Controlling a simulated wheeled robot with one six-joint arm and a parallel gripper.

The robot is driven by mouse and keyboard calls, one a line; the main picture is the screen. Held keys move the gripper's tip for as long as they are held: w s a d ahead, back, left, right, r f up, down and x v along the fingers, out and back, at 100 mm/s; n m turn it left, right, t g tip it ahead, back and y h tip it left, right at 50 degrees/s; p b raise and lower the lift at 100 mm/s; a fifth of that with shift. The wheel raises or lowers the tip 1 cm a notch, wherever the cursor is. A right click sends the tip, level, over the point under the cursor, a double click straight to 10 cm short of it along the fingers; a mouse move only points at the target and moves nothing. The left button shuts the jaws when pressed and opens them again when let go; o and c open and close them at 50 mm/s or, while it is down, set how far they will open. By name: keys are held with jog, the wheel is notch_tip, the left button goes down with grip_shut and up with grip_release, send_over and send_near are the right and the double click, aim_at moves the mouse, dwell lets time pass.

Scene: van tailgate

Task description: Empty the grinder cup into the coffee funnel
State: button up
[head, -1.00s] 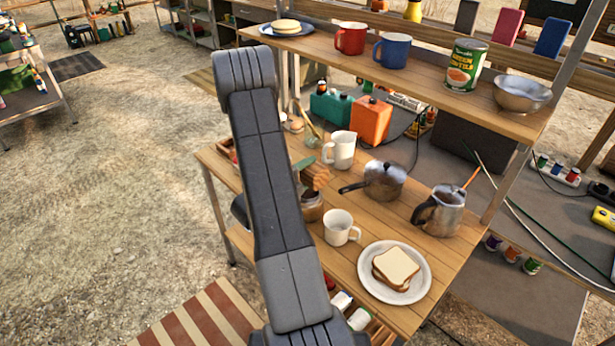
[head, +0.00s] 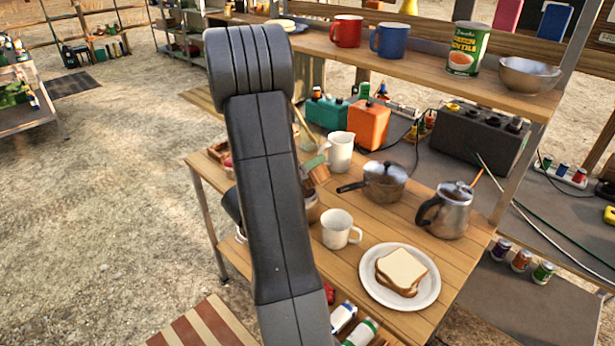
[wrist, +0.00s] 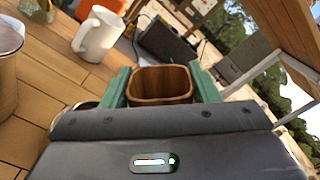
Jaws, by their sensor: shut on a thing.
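My gripper (wrist: 162,88) has green fingers and is shut on the grinder cup (wrist: 160,98), a brown wooden cup whose open mouth shows between the fingers in the wrist view. Its inside looks brown; I cannot tell whether grounds are in it. In the head view the cup (head: 319,173) is tilted, beside my arm and above the table. Just below it is a brownish jar (head: 313,208), partly hidden by my arm. I cannot make out the coffee funnel clearly; it may be at that jar.
Near the cup stand a white pitcher (head: 340,152), a saucepan (head: 384,182), a white mug (head: 338,230) and a metal coffee pot (head: 452,211). A plate with a sandwich (head: 400,277) lies at the front. An upper shelf (head: 420,68) runs above the table's back.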

jog(key=m+b, duration=0.2)
jog(key=r+m+b, duration=0.1)
jog(key=m+b, duration=0.2)
jog(key=shift+s+d+r, duration=0.1)
jog(key=shift+r, duration=0.05)
jog(key=m+b, duration=0.1)
jog(key=r+m+b, duration=0.1)
jog(key=m+b, duration=0.1)
jog(key=shift+r+m+b, duration=0.35)
jog(key=shift+r+m, duration=0.05)
jog(key=shift+m, duration=0.1)
dwell(0.3)
